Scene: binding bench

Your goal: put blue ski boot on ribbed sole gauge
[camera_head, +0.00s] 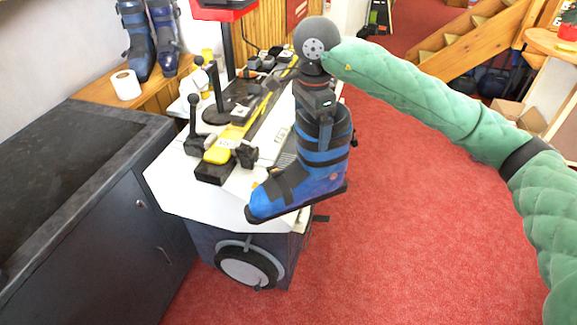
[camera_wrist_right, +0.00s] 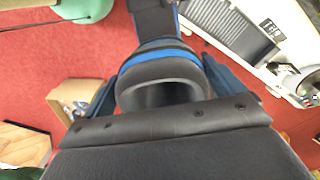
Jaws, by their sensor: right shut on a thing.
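The blue ski boot (camera_head: 303,170), with black straps and a dark sole, hangs upright from my right gripper (camera_head: 315,92), its toe pointing to the lower left. The gripper is shut on the upper end of the boot's cuff. In the right wrist view the boot's cuff opening (camera_wrist_right: 160,92) shows just beyond the gripper. The boot appears above the front right edge of the white bench. A grey ribbed patch (camera_head: 286,159), which looks like the ribbed sole gauge, shows on the bench top behind the boot, which partly hides it. My left gripper is not in view.
The white bench (camera_head: 172,182) carries a yellow and black binding jig (camera_head: 222,150) with upright levers left of the boot. A dark cabinet (camera_head: 110,235) stands at left. Other boots (camera_head: 137,40) and a paper roll (camera_head: 126,85) are behind. Red carpet at right is clear.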

